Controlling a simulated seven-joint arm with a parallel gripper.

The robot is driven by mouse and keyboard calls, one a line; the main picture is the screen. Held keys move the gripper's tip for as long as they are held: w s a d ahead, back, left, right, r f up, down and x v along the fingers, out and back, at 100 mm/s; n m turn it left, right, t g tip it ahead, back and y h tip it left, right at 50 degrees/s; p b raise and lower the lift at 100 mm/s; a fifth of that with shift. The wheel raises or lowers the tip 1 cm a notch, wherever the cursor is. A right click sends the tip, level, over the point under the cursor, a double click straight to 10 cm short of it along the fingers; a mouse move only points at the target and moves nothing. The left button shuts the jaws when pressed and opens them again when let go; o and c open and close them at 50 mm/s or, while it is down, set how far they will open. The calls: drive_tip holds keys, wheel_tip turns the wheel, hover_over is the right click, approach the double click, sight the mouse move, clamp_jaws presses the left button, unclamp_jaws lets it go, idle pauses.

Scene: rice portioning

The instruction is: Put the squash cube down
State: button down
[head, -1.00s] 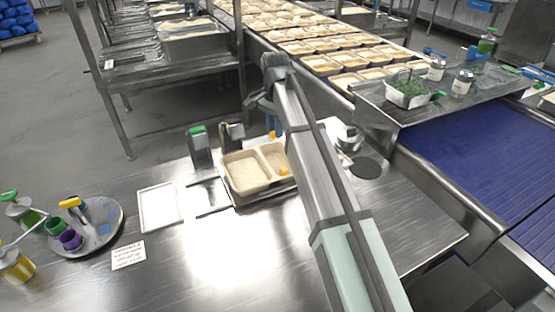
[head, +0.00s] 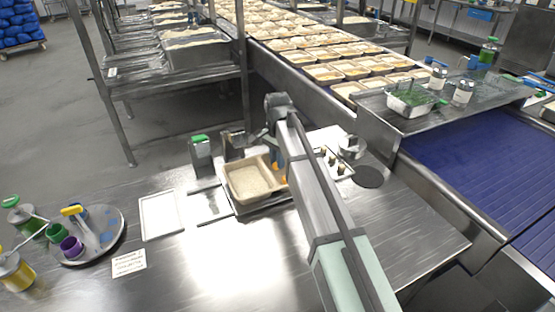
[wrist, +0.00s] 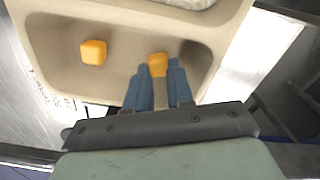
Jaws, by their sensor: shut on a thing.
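The meal tray (head: 231,193) has two compartments. White rice (head: 252,180) fills its left compartment in the head view, and my arm covers most of the other one. In the wrist view, the tray's smaller compartment (wrist: 62,62) holds one orange squash cube (wrist: 93,52) on its floor, to the left. My gripper (wrist: 157,70) is shut on a second squash cube (wrist: 158,62), low inside this compartment near its right part. Whether the held cube touches the floor I cannot tell. My arm hides the fingertips in the head view.
A green-topped container (head: 201,152) stands behind the tray. A white board (head: 160,215) and a round tray (head: 112,240) with cups lie left.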

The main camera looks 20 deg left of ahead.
drive_tip(key=shift+f, duration=0.1)
drive_tip(key=c, duration=1.3)
unclamp_jaws()
drive_tip(key=shift+r, duration=6.15)
